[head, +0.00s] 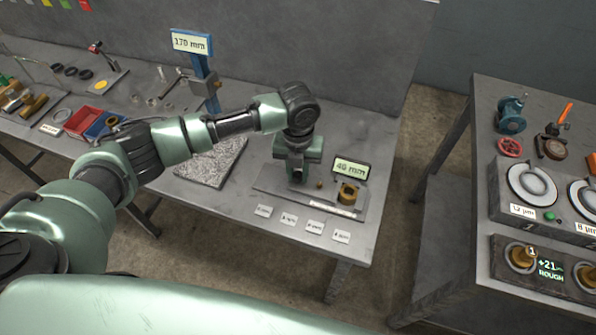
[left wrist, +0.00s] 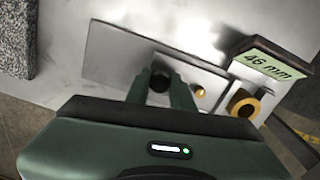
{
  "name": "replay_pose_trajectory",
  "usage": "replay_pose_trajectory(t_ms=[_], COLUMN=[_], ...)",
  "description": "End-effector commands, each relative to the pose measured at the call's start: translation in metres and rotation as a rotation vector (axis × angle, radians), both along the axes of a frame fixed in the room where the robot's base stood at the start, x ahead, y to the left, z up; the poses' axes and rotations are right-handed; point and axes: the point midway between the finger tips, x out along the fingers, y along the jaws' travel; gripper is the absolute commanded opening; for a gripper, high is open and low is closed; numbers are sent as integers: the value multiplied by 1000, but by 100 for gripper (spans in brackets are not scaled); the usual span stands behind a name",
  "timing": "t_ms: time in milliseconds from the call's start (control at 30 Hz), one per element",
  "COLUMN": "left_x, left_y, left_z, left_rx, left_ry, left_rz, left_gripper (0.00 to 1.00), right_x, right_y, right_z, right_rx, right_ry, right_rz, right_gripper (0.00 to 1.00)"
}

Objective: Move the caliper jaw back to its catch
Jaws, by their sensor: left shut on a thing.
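My left gripper (head: 298,178) points down over a flat grey plate (head: 268,191) near the bench's right end. In the left wrist view its two green fingers (left wrist: 160,88) are shut on a dark round knob (left wrist: 160,77), which I take to be the caliper jaw's grip. The jaw is mostly hidden by the gripper. To its right on the plate are a small brass peg (head: 319,183) and a brass ring (head: 348,193), both apart from the fingers. I cannot tell which part is the catch. My right gripper is out of view.
A display (head: 351,168) reading 46 mm stands behind the ring. Several small labels (head: 313,226) line the bench front. A granite slab (head: 210,163) lies left of the plate, and a 170 mm stand (head: 203,75) is behind. Another bench (head: 450,190) stands right across a gap.

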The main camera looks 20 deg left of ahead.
Motion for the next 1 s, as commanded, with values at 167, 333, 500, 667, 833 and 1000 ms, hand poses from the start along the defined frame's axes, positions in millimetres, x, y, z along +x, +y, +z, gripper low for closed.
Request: replay_pose_trajectory(t_ms=[167, 333, 500, 667, 833, 1000], left_x=[0, 0, 0, 0, 1, 2], left_y=[1, 1, 1, 1, 15, 48], left_z=[1, 1, 1, 1, 4, 4], left_rx=[1, 1, 1, 1, 3, 5], left_ry=[0, 0, 0, 0, 1, 1], left_rz=[1, 1, 1, 1, 6, 8], left_gripper=[0, 0, 0, 0, 0, 0], right_x=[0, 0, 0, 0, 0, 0], right_y=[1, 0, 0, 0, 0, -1], right_z=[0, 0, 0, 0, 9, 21], right_rx=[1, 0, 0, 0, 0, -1], right_ry=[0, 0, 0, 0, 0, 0], right_rz=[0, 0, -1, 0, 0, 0], right_gripper=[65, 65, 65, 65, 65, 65])
